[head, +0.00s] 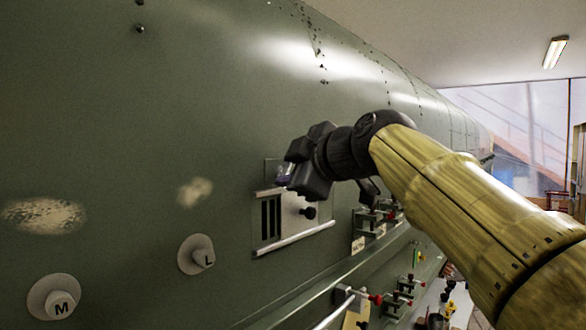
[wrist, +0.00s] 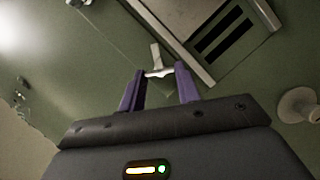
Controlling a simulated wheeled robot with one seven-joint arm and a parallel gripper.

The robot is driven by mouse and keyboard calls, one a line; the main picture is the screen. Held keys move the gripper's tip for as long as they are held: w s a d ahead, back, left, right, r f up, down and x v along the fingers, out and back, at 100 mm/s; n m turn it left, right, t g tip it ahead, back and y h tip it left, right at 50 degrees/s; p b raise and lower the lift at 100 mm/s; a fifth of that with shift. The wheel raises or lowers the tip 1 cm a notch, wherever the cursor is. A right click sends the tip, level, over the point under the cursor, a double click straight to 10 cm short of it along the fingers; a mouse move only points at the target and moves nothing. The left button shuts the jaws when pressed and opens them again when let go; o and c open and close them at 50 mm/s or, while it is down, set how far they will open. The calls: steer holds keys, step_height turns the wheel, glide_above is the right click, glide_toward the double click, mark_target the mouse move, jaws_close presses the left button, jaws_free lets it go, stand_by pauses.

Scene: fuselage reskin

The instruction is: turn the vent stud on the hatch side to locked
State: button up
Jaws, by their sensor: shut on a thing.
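My gripper (wrist: 160,74) has its purple fingers on either side of a small pale T-shaped piece, which looks like the vent stud (wrist: 156,54), on the green skin. It is shut on this piece, just outside a rail of the vent panel (wrist: 189,68). In the head view my gripper (head: 284,174) is at the upper left of the vent panel (head: 290,226) and hides the stud. I cannot read any lock mark or the stud's exact turn.
Round knobs marked L (head: 196,255) and M (head: 54,298) stick out of the skin at lower left. A black knob (head: 309,213) sits on the vent panel. Clamps (head: 374,219) line a ledge at right.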

steer(key=m+g+p, duration=0.1)
steer(key=m, duration=0.1)
steer(key=m+g+p, duration=0.1)
steer(key=m, duration=0.1)
steer(key=shift+w+d+r+y+p, duration=0.1)
steer(key=shift+w+d+y+p, duration=0.1)
steer(key=shift+y+p, duration=0.2)
steer(key=m+g+p, duration=0.1)
steer(key=m, duration=0.1)
steer(key=m+g+y+p, duration=0.1)
steer(key=m, duration=0.1)
steer(key=shift+w+d+g, duration=0.1)
steer(key=shift+w+g, duration=0.1)
steer(key=shift+g, duration=0.2)
steer(key=shift+y, duration=0.3)
steer(key=o, duration=0.7)
steer(key=shift+s, duration=0.1)
